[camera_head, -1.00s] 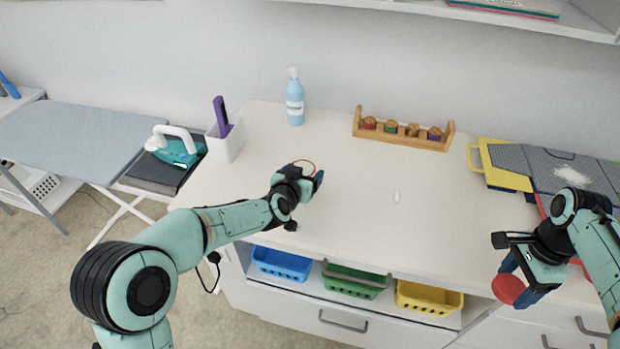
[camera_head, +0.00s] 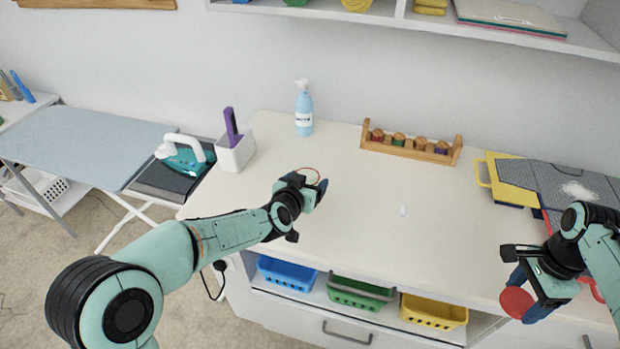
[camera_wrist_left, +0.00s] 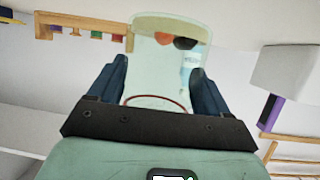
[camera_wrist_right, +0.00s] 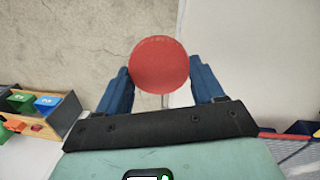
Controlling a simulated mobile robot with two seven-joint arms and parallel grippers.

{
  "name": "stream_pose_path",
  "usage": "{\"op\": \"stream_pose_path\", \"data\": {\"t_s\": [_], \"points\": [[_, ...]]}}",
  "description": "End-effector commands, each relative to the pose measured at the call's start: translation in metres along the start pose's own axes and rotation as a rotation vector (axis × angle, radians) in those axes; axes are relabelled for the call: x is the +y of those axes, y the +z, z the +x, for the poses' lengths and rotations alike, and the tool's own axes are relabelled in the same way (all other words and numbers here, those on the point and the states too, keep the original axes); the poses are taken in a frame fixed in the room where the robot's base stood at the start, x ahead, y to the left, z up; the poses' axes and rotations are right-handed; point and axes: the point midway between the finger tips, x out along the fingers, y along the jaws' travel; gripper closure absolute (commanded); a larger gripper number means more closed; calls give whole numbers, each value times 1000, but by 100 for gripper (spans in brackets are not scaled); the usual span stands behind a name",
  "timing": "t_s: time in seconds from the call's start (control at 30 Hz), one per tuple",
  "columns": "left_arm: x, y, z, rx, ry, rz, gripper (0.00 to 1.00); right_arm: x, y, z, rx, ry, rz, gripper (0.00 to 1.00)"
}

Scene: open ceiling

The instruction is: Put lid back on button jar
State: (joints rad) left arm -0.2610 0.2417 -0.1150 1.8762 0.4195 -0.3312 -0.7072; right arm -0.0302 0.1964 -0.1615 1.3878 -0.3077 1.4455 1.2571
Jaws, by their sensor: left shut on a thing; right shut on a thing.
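My left gripper (camera_head: 318,188) is shut on the clear button jar (camera_wrist_left: 165,62), which sits between its blue fingers in the left wrist view. A red and a dark button (camera_wrist_left: 172,41) show inside the jar, and a thin red ring (camera_wrist_left: 155,101) shows at its near end. In the head view the arm hides most of the jar over the table's left part. My right gripper (camera_head: 526,297) is shut on the round red lid (camera_head: 516,302), beyond the table's front edge at right. The lid (camera_wrist_right: 160,65) also shows between the fingers in the right wrist view, well apart from the jar.
The white table (camera_head: 370,230) is mostly clear in the middle, with a small white item (camera_head: 403,211). A spray bottle (camera_head: 304,112), a wooden rack (camera_head: 410,146) and a white holder (camera_head: 236,152) stand behind. A yellow-edged board (camera_head: 510,181) lies right. Baskets (camera_head: 360,291) sit below.

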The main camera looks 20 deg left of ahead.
Motion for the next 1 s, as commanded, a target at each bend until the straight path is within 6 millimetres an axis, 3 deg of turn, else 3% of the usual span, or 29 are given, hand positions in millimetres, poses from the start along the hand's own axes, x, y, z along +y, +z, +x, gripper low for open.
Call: {"op": "stream_pose_path", "data": {"t_s": [0.17, 0.4, 0.6, 0.8, 1.0], "points": [[0, 13, -33, 3, 1, 0, 60, 0, 0, 6, 0, 2, 0, 60], [0, 38, -93, 4, 1, -1, 60, 0, 0, 9, -1, 3, 0, 60], [0, 52, -128, 4, 0, -1, 60, 0, 0, 9, -1, 3, 0, 60], [0, 58, -142, 3, 0, 0, 60, 0, 0, 9, -1, 3, 0, 60], [0, 59, -144, 3, 0, 0, 60, 0, 0, 9, -1, 3, 0, 60]]}}
